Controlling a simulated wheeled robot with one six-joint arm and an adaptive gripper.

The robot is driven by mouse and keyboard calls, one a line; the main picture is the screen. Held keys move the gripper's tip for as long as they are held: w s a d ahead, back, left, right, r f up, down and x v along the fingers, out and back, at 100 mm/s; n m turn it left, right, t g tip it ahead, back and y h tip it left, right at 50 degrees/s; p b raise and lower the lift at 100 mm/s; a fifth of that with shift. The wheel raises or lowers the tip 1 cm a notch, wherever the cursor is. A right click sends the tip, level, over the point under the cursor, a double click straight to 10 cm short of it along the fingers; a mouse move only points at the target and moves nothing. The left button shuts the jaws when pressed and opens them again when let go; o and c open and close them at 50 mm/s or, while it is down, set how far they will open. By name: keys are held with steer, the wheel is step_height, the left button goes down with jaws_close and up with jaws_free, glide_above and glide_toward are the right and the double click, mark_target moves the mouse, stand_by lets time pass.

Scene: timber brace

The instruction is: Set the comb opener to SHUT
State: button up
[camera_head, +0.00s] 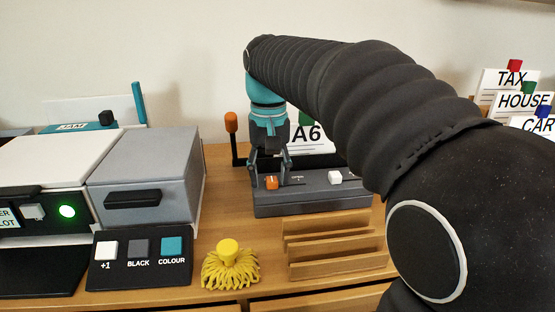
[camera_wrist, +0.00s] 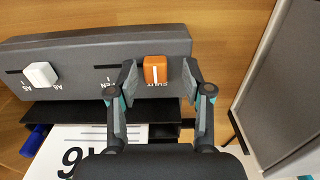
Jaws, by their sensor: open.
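The comb opener (camera_head: 310,204) is a grey bar-shaped machine at the back of the desk. Its orange slider knob (camera_head: 271,182) sits at the left end of its slot in the head view. In the wrist view the orange knob (camera_wrist: 155,70) stands beside lettering that looks like SHUT, partly covered. Lettering that looks like OPEN is further left there. My gripper (camera_wrist: 158,75) is open, one finger on each side of the orange knob, with small gaps visible. It comes down from above in the head view (camera_head: 270,168).
A white knob (camera_head: 335,177) sits on the same machine, to the right. An orange-topped lever (camera_head: 231,122) stands behind left. A card reading A6 (camera_head: 312,135) is behind. A wooden rack (camera_head: 335,245) and yellow mop-like object (camera_head: 229,262) are in front; a grey box (camera_head: 150,175) is left.

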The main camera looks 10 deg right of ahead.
mark_target(269, 180)
step_height(269, 180, up, 12)
stand_by(0.5)
steer(key=shift+f, duration=0.1)
